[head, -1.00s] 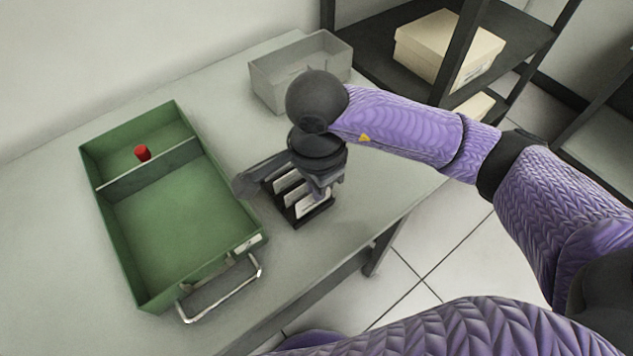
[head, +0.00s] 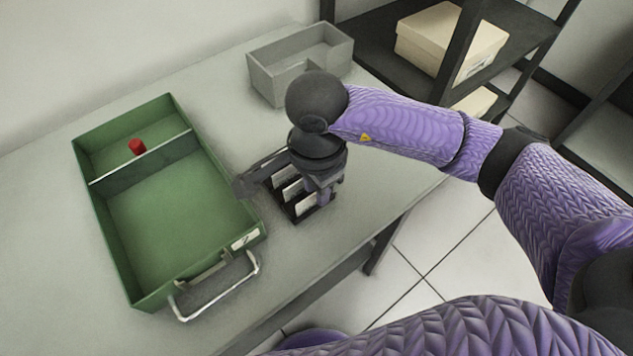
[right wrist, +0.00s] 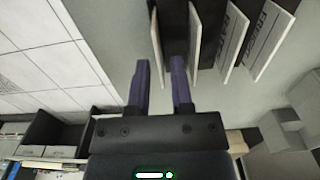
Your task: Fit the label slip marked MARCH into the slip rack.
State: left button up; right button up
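The slip rack (head: 298,218) is a small black rack on the table, right of the green box, partly hidden by my right arm. Several pale slips stand in it. In the right wrist view, two slips (right wrist: 234,46) to the right carry dark lettering I cannot read surely. My right gripper (right wrist: 160,62) is at the rack with its purple fingers apart. The leftmost slip (right wrist: 155,38) lies edge-on just ahead of the gap between the fingertips, with no clear grip on it. Its face is hidden, so I cannot tell which slip is MARCH. My left gripper is out of view.
A grey open bin (head: 262,83) stands behind. A dark shelf with a cream box (head: 435,45) is at the back right. The table's front edge is close.

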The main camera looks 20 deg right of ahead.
jog(key=shift+o, duration=0.7)
notch_tip(320, 180, up, 10)
jog(key=p, duration=0.2)
jog(key=shift+f, duration=0.1)
